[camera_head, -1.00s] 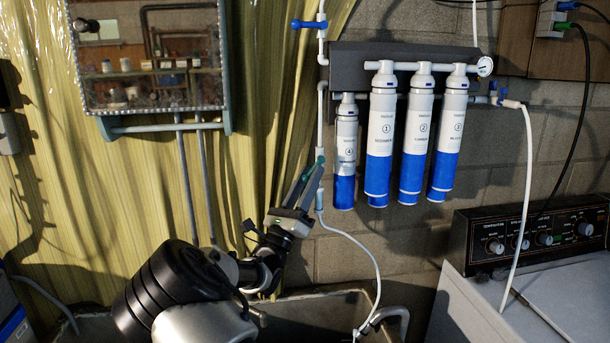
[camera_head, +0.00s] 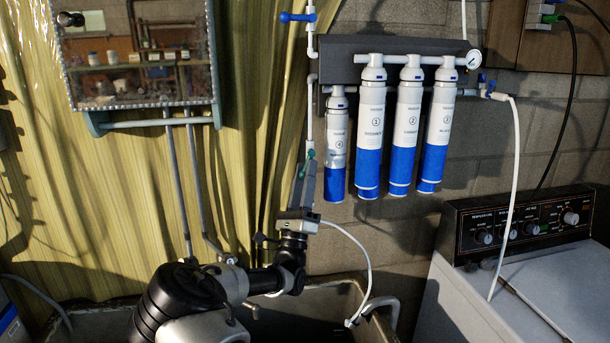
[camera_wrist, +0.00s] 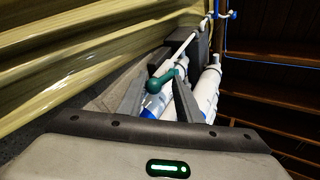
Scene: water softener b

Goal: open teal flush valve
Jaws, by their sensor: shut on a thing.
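The teal flush valve (camera_head: 310,154) sits low on the white vertical pipe, left of the filter housings. In the head view only a small teal part shows above my gripper (camera_head: 306,167), whose fingers point up along the pipe. In the wrist view the teal handle (camera_wrist: 164,82) lies between the two grey fingers of my gripper (camera_wrist: 158,92), which are shut on it. The fingers hide part of the valve, and how far its handle is turned cannot be told.
Several white and blue filter housings (camera_head: 369,135) hang close to the right. A blue-handled valve (camera_head: 297,17) is higher on the pipe. A white hose (camera_head: 350,240) drops into the sink (camera_head: 330,305). A glass-fronted cabinet (camera_head: 140,65) hangs at left.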

